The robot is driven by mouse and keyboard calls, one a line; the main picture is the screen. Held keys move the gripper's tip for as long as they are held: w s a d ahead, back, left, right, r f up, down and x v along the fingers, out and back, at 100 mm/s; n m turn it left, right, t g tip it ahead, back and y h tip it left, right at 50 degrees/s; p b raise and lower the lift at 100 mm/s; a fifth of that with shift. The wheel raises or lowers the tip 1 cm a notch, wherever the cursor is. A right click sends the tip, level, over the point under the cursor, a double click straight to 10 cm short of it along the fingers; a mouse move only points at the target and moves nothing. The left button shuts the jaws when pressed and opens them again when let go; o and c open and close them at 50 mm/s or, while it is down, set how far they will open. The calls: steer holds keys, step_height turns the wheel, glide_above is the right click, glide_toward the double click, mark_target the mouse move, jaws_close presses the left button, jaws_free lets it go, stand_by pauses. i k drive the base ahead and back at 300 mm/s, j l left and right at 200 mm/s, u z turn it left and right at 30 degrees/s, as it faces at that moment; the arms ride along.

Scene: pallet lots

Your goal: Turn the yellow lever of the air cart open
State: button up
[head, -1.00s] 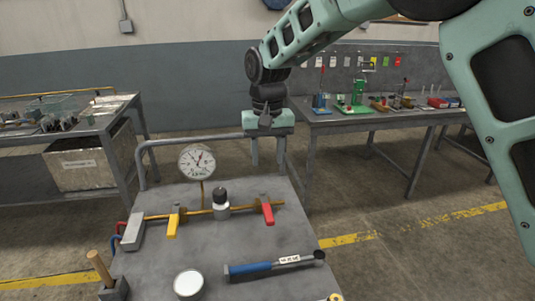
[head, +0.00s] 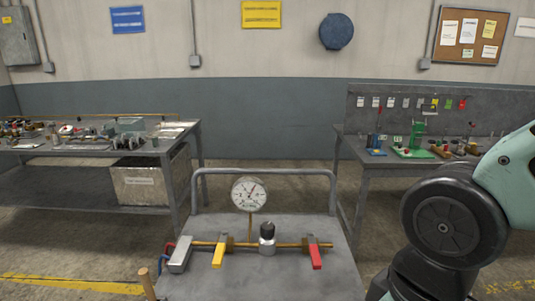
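The yellow lever (head: 219,254) sits on the left part of a brass pipe (head: 242,244) on the air cart (head: 275,283). It points toward the cart's front, across the pipe. A red lever (head: 315,256) sits at the right part of the same pipe, also pointing to the front. A round pressure gauge (head: 248,194) stands on the pipe between them, beside a black-topped fitting (head: 267,238). My arm shows at the lower right, right of the cart. My gripper is outside the picture.
The cart's grey handle rail (head: 263,172) rises at its back. A wooden handle (head: 146,282) stands at its left front. A left bench (head: 98,148) and a right bench (head: 375,172) carry several small items.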

mark_target(216, 262)
steer(key=j, duration=1.75)
